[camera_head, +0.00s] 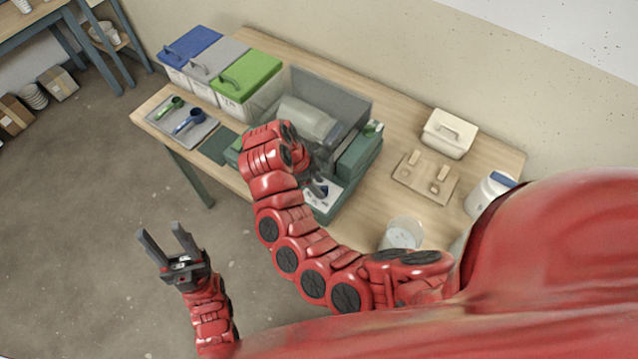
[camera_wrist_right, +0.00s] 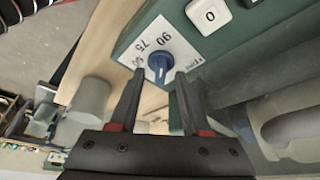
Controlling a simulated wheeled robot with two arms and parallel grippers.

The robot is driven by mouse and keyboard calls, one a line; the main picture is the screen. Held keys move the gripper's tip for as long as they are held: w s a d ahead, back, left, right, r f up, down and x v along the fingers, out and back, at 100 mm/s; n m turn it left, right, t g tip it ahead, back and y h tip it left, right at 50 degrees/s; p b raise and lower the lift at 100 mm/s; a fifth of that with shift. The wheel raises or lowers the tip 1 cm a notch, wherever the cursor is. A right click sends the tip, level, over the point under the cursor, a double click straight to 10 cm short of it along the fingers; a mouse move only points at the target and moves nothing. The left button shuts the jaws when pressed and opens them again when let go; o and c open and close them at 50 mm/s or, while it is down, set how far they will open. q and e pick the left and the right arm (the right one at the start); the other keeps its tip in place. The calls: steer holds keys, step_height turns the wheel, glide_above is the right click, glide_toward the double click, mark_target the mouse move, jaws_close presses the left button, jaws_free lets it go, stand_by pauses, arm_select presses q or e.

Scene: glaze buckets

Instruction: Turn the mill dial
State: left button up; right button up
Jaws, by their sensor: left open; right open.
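The mill (camera_head: 350,165) stands mid-table, with a green base and a grey jar under a clear cover. My right gripper (camera_wrist_right: 158,74) is open, with one fingertip on each side of the dial in that view. I cannot tell whether the fingers touch it. In the head view my right arm partly hides the mill and the right gripper. My left gripper (camera_head: 166,238) is open and empty over the floor, left of the table's front edge.
Blue (camera_head: 192,47), grey (camera_head: 217,62) and green (camera_head: 249,78) lidded buckets stand at the back left. A tray (camera_head: 200,131) with scoops lies in front. Right of the mill are a white lidded box (camera_head: 449,133), a wooden board (camera_head: 412,184), a jar (camera_head: 487,196) and a clear container (camera_head: 402,232).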

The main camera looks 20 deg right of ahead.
steer(key=p+v, duration=1.1)
steer(key=v, duration=0.5)
steer(key=shift+r+p, duration=0.3)
steer(key=shift+p, duration=0.1)
steer(key=shift+f, duration=0.1)
